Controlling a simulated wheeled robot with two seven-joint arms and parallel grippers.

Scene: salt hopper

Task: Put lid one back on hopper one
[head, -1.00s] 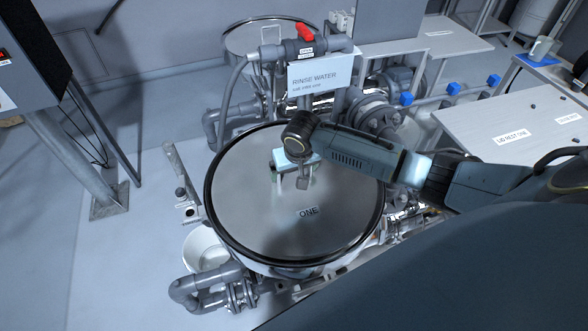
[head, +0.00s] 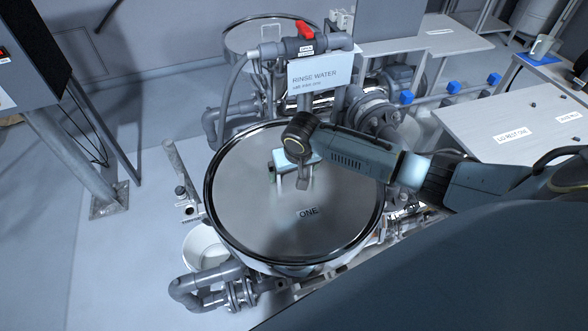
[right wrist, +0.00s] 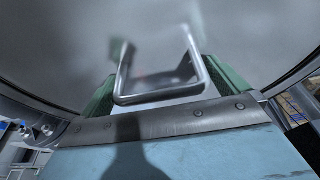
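Lid one (head: 260,215) is a round grey metal lid marked ONE, lying level over hopper one (head: 290,269). Its outline lines up with the hopper's top; I cannot tell whether a thin gap remains beneath. My right gripper (head: 291,182) points down at the middle of the lid. In the right wrist view, the lid's metal loop handle (right wrist: 160,97) sits between my green finger pads (right wrist: 162,88), which appear to touch both its sides. The lid's far edge is partly behind my right arm. My left gripper is out of view.
A rinse water sign (head: 318,73) and red-handled valve (head: 305,30) stand just behind the lid. A table (head: 500,120) marked for lid rest is at right, with a mug (head: 541,48) beyond. A white bucket (head: 203,245) and pipes (head: 205,290) are front left.

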